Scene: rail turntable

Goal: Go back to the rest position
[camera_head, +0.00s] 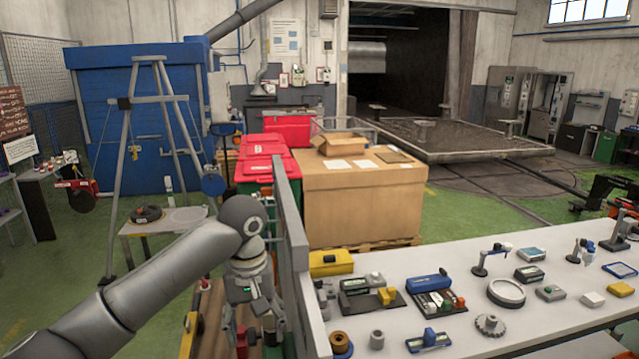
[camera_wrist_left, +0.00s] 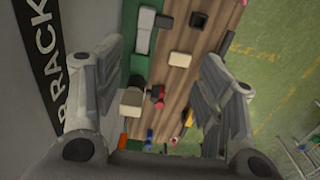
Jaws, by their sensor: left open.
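My left arm comes in from the left in the head view and its gripper (camera_head: 258,325) points down, just left of the grey upright panel at the table's left end. In the left wrist view the two fingers of the left gripper (camera_wrist_left: 160,110) are spread wide apart with nothing between them. Below them, well apart, lies a wooden surface with several small objects. My right gripper is not in view.
A white table (camera_head: 480,325) on the right bears several small tools and parts. The grey panel (camera_head: 292,225) stands close to the left gripper. A wooden-topped surface (camera_wrist_left: 185,60) lies below. Green floor (camera_head: 470,215) is open behind the table.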

